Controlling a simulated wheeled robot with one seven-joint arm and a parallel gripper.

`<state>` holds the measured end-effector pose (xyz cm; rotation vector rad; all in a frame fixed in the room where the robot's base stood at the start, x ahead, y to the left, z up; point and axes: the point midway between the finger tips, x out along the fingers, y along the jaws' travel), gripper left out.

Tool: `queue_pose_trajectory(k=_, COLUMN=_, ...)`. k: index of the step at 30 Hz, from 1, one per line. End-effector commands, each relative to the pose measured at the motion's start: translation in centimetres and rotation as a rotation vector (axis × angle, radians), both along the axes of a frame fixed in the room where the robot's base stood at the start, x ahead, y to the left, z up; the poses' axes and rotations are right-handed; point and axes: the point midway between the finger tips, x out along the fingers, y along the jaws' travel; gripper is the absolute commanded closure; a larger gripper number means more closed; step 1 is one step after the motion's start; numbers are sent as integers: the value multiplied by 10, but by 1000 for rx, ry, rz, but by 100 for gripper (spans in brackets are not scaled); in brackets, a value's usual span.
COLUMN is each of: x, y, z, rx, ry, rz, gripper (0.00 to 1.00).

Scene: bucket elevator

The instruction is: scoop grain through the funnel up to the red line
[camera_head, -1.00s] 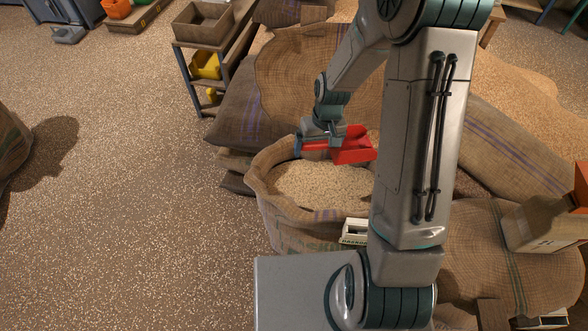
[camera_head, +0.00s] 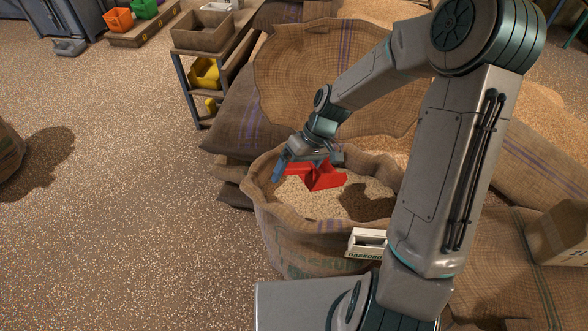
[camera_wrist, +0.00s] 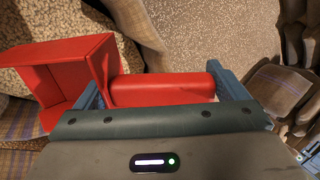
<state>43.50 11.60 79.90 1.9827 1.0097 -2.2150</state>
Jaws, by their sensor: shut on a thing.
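A red scoop (camera_head: 324,177) is in my gripper (camera_head: 290,170), inside the mouth of an open burlap sack of grain (camera_head: 270,215). My gripper is shut on the scoop's handle. In the wrist view the red scoop (camera_wrist: 70,72) lies across the jaws of my gripper (camera_wrist: 165,92), with its hollow end to the left. The scoop sits low, close to the grain (camera_head: 320,203); I cannot tell whether it touches it. No grain shows in the visible part of the scoop. I see no funnel and no red line in these views.
A small white box (camera_head: 367,243) is at the sack's front rim. A shelf (camera_head: 205,70) with a bin (camera_head: 203,31) stands at the back left. Full sacks (camera_head: 320,75) lie behind. A cardboard box (camera_head: 562,235) is at the right. Floor is free at the left.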

Motion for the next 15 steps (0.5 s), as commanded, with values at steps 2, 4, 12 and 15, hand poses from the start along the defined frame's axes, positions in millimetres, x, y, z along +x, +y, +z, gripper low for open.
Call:
queue_pose_trajectory(k=2, x=1, y=-2, z=-10, rx=9, ry=5, rz=-1, gripper=39)
queue_pose_trajectory(k=4, x=1, y=-3, z=-15, rx=15, ry=8, rz=-2, gripper=39)
queue_pose_trajectory(k=12, x=4, y=-7, z=-37, rx=40, ry=19, rz=-2, gripper=39)
queue_pose_trajectory(k=15, x=5, y=-9, z=-44, rx=49, ry=25, rz=-3, gripper=39)
